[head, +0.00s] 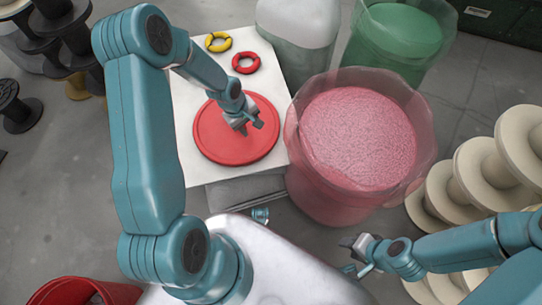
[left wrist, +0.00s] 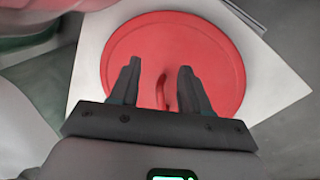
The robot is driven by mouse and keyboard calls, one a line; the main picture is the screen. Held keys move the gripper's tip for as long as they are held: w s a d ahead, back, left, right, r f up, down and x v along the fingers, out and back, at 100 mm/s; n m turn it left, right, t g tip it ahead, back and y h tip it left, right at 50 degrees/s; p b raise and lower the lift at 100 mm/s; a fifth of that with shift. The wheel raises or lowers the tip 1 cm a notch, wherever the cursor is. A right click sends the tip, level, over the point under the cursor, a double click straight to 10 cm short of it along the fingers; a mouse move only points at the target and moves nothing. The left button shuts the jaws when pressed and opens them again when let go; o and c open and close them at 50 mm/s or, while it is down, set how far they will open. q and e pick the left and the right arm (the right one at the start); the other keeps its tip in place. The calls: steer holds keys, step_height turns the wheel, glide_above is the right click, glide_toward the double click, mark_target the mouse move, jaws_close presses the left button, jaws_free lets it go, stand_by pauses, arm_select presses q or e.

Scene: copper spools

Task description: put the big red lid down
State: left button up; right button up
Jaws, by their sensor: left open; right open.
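The big red lid (head: 210,137) lies on a white table top (head: 196,177) in the head view. It also shows in the left wrist view (left wrist: 215,50), with its small red handle (left wrist: 161,92) between my left fingers. My left gripper (head: 248,122) is over the lid's middle, with its fingers apart on either side of the handle; I cannot tell whether they touch it. It shows open in the left wrist view (left wrist: 158,85). My right gripper (head: 357,256) is open and empty, low at the right, in front of the pink tub.
A clear tub of pink material (head: 355,140) stands right of the table, with a green tub (head: 400,35) behind. A yellow ring (head: 219,42) and a red ring (head: 246,63) lie behind the lid. Pale spools (head: 490,170) stand at right, dark spools (head: 60,30) at far left.

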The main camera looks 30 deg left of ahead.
arm_select(q)
steer(key=s+d+f+m+g+h, duration=0.1)
steer(key=s+d+f+m, duration=0.1)
steer(key=s+d+m, duration=0.3)
steer(key=s+d+f+m+g+h, duration=0.1)
steer(key=s+d+f+m, duration=0.1)
steer(key=s+d+m, duration=0.4)
steer(key=s+d, duration=0.5)
steer(key=d, duration=0.4)
steer(key=shift+s, duration=0.15)
steer(key=shift+r, duration=0.1)
